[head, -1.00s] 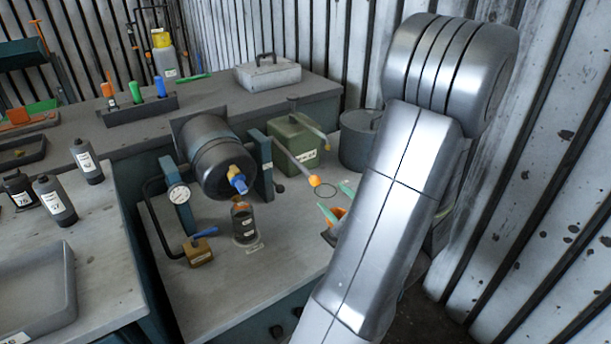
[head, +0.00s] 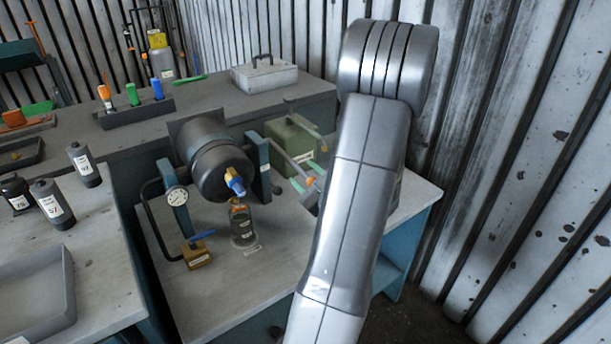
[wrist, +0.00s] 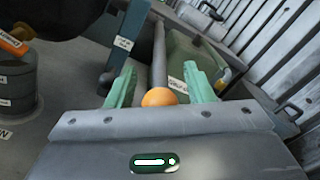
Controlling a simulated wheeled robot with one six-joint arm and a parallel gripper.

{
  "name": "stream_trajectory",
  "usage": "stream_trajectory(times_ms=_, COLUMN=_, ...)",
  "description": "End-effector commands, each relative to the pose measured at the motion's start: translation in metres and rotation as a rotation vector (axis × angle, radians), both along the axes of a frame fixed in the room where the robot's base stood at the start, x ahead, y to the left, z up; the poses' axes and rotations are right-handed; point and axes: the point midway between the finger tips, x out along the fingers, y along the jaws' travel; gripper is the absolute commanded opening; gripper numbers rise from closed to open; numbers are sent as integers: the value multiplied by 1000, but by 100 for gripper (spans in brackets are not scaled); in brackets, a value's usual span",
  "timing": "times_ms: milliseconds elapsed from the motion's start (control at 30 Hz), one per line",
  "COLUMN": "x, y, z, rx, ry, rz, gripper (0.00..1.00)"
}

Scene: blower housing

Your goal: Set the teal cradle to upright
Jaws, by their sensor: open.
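The cradle holds a dark drum (head: 213,162) between teal posts (head: 261,168). The drum lies tilted, with its blue and yellow spout (head: 235,182) pointing down over a small jar (head: 243,228). A grey lever (head: 287,158) with an orange knob slopes down to the right beside the right post. In the wrist view the knob (wrist: 160,97) sits between the teal fingers of my gripper (wrist: 157,86), with the lever (wrist: 159,55) running away beyond it. My gripper is open around the knob; contact cannot be told. In the head view my gripper (head: 311,178) is partly hidden by my arm.
A green box (head: 290,145) with its own handle stands close behind the lever. A gauge (head: 177,196) is on the left post, and a small brass block with a blue handle (head: 198,252) is in front. The bench (head: 205,300) is clear at the front.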

Motion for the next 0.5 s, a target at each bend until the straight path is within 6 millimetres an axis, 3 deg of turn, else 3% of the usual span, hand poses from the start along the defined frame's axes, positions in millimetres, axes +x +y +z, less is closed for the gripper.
stream_trajectory(times_ms=167, x=0, y=0, z=0, rx=0, ry=0, rz=0, gripper=48)
stream_trajectory(times_ms=400, x=0, y=0, z=0, rx=0, ry=0, rz=0, gripper=4)
stream_trajectory(times_ms=500, x=0, y=0, z=0, rx=0, ry=0, rz=0, gripper=0)
